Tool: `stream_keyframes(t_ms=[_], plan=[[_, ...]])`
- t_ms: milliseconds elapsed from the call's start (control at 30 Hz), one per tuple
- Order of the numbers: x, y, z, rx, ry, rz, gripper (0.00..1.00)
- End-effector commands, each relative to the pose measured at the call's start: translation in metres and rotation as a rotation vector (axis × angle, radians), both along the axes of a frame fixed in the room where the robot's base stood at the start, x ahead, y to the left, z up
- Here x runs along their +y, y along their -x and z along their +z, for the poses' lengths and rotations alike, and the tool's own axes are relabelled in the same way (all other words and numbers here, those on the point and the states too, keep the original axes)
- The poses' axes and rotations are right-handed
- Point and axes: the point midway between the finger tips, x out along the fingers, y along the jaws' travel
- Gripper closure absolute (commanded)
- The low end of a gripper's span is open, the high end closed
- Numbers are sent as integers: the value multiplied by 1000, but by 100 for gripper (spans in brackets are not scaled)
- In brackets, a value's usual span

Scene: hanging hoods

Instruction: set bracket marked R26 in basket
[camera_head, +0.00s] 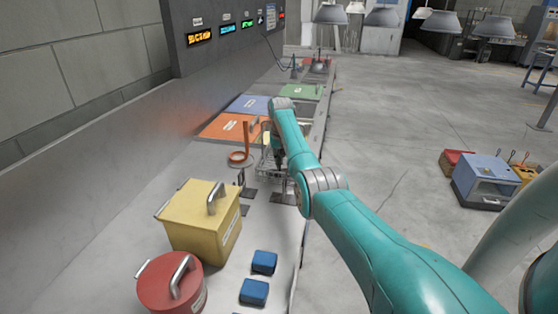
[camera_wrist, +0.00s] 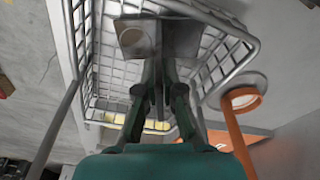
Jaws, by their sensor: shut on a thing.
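A wire basket (camera_head: 265,167) stands on the bench, partly hidden behind my arm. In the wrist view its wire wall (camera_wrist: 225,62) surrounds my gripper. My gripper (camera_wrist: 157,75) points down at the basket and is shut on a grey metal bracket (camera_wrist: 132,38). The bracket has a flat plate with a round mark or hole, and it appears within the basket's outline. I cannot tell whether it touches the basket floor. No R26 mark is readable on it. In the head view my gripper (camera_head: 279,160) is small and partly hidden by the arm.
Dark brackets (camera_head: 249,192) stand on the bench in front of the basket. An orange ring stand (camera_head: 240,158) is close on the basket's left. A yellow box (camera_head: 195,225), red canister (camera_head: 168,287) and blue blocks (camera_head: 263,262) are nearer. Hoods (camera_head: 330,14) hang at the back.

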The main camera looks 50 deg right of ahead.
Motion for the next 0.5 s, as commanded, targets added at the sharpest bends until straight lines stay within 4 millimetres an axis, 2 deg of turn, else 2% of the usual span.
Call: stream_keyframes(t_ms=[367,400,500], plan=[[0,0,-4,-1,1,0,100],[0,0,-5,-1,1,0,89],[0,0,-5,-1,1,0,69]])
